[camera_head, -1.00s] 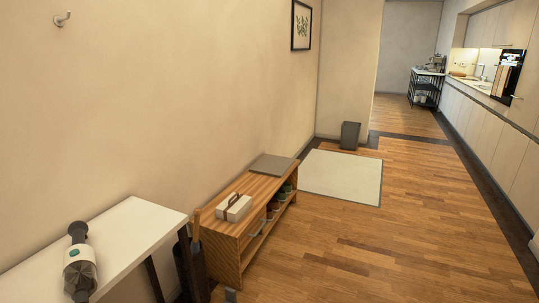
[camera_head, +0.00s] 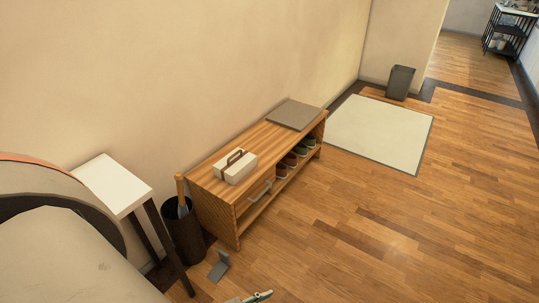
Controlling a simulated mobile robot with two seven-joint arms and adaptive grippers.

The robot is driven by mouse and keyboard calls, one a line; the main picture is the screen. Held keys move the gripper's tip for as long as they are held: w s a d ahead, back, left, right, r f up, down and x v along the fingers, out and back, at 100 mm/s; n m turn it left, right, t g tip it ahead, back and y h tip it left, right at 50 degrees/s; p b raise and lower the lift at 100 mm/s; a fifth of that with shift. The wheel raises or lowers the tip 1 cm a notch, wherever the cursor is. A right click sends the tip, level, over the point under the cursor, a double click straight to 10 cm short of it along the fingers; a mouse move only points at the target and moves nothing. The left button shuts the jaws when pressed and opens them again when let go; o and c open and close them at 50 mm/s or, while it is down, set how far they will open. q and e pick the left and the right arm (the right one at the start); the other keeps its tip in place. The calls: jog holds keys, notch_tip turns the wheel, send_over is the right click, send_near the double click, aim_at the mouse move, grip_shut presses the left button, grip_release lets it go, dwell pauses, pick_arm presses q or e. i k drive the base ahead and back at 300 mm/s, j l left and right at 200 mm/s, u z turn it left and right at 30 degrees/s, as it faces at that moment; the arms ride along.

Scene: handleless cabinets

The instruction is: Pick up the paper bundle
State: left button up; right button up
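A pale, box-like bundle with a brown strap or handle (camera_head: 235,167) lies on top of a wooden bench (camera_head: 262,140), near its left end. It is the thing that best fits the paper bundle, though its material cannot be made out. A flat grey slab (camera_head: 294,114) lies at the bench's far end, apart from it.
Shoes (camera_head: 289,160) sit on the bench's lower shelf. A dark bin (camera_head: 183,230) and a white table (camera_head: 113,184) stand left of it. Floor to the right is clear.

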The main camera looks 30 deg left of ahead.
aim_at(234, 167)
jog(key=i, duration=1.5)
jog(key=i+u, duration=0.5)
jog(key=i+l+u, duration=0.3)
jog(key=i+u, duration=0.15)
jog(key=i, duration=0.15)
jog(key=i+u, duration=0.15)
jog(key=u, duration=0.25)
jog(key=i+u, duration=0.15)
jog(key=u, duration=0.2)
jog(key=i+u, duration=0.2)
jog(key=u, duration=0.2)
jog(key=i+u, duration=0.15)
jog(key=u, duration=0.2)
jog(key=i+u, duration=0.25)
jog(key=i+l+u, duration=0.1)
jog(key=u, duration=0.15)
